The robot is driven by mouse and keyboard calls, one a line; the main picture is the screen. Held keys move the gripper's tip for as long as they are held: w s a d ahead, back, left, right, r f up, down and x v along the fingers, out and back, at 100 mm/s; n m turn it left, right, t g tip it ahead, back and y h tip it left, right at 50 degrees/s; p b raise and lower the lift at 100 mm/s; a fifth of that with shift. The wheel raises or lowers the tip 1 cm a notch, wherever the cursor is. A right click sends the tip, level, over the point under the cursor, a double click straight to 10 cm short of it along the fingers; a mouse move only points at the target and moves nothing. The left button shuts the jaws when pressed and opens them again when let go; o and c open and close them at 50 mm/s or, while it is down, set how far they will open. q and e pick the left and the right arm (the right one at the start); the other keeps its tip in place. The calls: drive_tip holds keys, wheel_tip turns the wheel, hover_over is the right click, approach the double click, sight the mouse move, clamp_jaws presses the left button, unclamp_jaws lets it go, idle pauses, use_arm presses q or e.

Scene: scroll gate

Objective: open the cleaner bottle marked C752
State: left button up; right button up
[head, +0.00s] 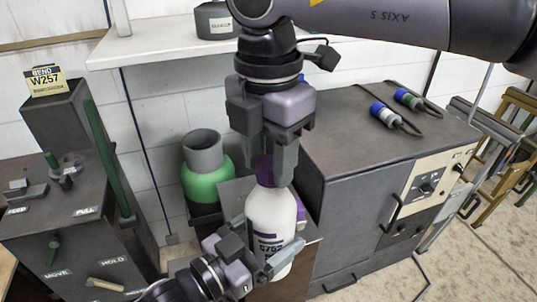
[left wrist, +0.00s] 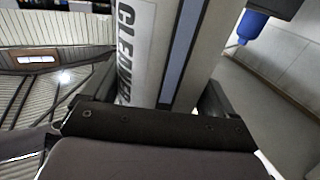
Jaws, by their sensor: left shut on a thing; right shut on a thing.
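The cleaner bottle (head: 268,217) is white with a purple cap (head: 265,172) and the marking C752. It stands upright near the middle of the head view. My left gripper (head: 262,262) is shut on the lower part of its body, coming in from the lower left. In the left wrist view the bottle's white side (left wrist: 135,50) with the word CLEANER shows close up between the fingers. My right gripper (head: 272,160) points down from above and is shut on the purple cap, which its fingers partly hide.
A green cylinder with a grey collar (head: 207,180) stands behind left. A dark machine with levers (head: 80,215) is at the left. A dark cabinet (head: 345,150) with cables on top stands at the right. A white shelf (head: 160,42) holds a dark container (head: 216,20).

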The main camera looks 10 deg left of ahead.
use_arm(q)
drive_tip(key=shift+s+d+r, duration=0.1)
drive_tip(key=shift+s+d, duration=0.05)
drive_tip(key=shift+d, duration=0.05)
use_arm(e)
drive_tip(key=n, duration=0.6)
drive_tip(key=shift+r+n, duration=0.1)
drive_tip(key=shift+n, duration=0.2)
drive_tip(key=n, duration=0.4)
drive_tip(key=shift+w+n, duration=0.1)
drive_tip(key=shift+n, duration=0.3)
drive_tip(key=n, duration=0.6)
drive_tip(key=shift+d, duration=0.1)
drive_tip(key=n, duration=1.1)
drive_tip(key=shift+w, duration=0.1)
drive_tip(key=n, duration=0.2)
drive_tip(key=shift+n, duration=0.4)
drive_tip(key=n, duration=0.6)
drive_tip(key=shift+w+r, duration=0.1)
drive_tip(key=shift+w, duration=0.05)
use_arm(q)
drive_tip(key=shift+a, duration=0.1)
use_arm(e)
drive_tip(key=shift+r, duration=0.1)
